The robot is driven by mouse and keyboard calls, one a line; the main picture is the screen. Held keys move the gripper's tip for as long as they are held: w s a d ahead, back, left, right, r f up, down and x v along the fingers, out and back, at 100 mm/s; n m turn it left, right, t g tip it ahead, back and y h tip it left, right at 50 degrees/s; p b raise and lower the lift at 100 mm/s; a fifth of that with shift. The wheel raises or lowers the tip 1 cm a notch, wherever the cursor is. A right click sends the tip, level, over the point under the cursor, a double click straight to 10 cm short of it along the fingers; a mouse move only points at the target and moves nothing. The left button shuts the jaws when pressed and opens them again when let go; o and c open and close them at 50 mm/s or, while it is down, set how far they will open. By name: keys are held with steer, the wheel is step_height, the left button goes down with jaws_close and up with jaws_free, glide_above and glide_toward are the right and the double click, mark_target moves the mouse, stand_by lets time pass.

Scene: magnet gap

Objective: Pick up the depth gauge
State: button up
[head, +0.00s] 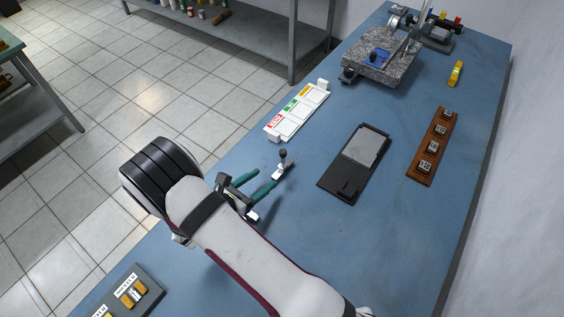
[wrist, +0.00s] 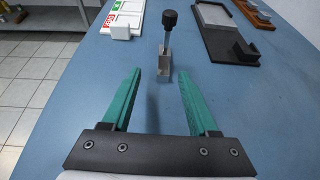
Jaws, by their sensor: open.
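The depth gauge (head: 282,158) appears to be the small metal piece with a black round knob on a thin rod, standing upright on the blue bench. It also shows in the wrist view (wrist: 164,62), with a silver block as its foot. My gripper (head: 266,178) is open and empty, with green fingers low over the bench. In the wrist view my gripper (wrist: 159,72) has the gauge lined up between its fingertips, at or just beyond them. I cannot tell whether they touch it.
A white tray with coloured labels (head: 298,111) lies behind the gauge. A dark plate (head: 341,186) lies to the right, then a wooden strip with several metal blocks (head: 422,170). A granite slab (head: 387,70) stands at the far end. Bare bench surrounds the gauge.

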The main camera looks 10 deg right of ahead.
mark_target(280, 169)
steer(key=x, duration=0.9)
steer(key=shift+s+d+r, duration=0.1)
steer(key=shift+d+r, duration=0.05)
steer(key=shift+d, duration=0.2)
jaws_close()
